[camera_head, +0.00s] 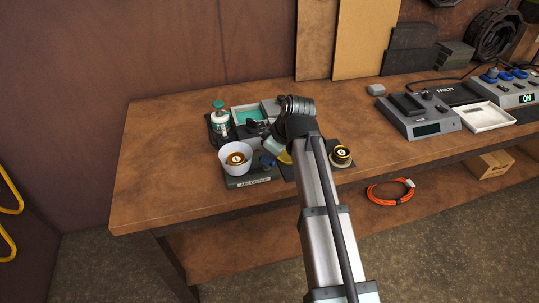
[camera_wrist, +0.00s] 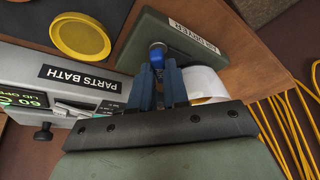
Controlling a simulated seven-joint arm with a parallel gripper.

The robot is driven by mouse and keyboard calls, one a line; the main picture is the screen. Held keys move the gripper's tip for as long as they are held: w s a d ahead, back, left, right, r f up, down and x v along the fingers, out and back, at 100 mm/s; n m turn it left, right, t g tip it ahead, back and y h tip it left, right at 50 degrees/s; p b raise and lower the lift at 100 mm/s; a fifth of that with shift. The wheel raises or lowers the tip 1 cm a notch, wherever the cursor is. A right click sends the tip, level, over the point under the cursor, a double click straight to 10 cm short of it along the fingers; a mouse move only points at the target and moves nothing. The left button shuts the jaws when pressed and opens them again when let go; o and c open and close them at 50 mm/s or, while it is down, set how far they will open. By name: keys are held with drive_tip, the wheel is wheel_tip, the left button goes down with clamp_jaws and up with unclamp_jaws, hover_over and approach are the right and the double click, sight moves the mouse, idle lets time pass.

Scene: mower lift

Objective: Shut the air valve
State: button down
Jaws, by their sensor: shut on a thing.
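The air dryer is a dark green box; its label shows upside down in the wrist view (camera_wrist: 172,38) and at the box's front in the head view (camera_head: 248,181). A bright blue knob (camera_wrist: 157,54), which looks like the air valve, sits at the box's edge in the wrist view. My gripper (camera_wrist: 163,67) has its blue fingers shut on this knob. The fingers hide part of it, so its turn angle cannot be told. In the head view my arm covers most of the gripper.
A white bowl (camera_head: 235,166) with a dark and yellow round part stands on the dryer. The parts bath (camera_wrist: 80,76), a yellow dish (camera_wrist: 80,36) and a bottle (camera_head: 219,122) are close by. A grey scale-like device (camera_head: 419,118) stands to the right. Bare bench lies at left.

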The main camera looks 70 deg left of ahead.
drive_tip(key=m, duration=0.2)
drive_tip(key=m+t, duration=0.1)
drive_tip(key=m, duration=0.1)
drive_tip(key=shift+s+d+t+y, duration=0.2)
drive_tip(key=shift+t+y, duration=0.1)
drive_tip(key=shift+y, duration=0.1)
drive_tip(key=shift+s+a+m+t, duration=0.1)
drive_tip(key=shift+m+t, duration=0.7)
drive_tip(key=shift+m, duration=1.4)
drive_tip(key=c, duration=1.1)
unclamp_jaws()
drive_tip(key=shift+r, duration=0.1)
drive_tip(key=v, duration=1.3)
drive_tip(key=shift+d+r, duration=0.25)
drive_tip(key=shift+d, duration=0.05)
drive_tip(key=shift+r, duration=0.1)
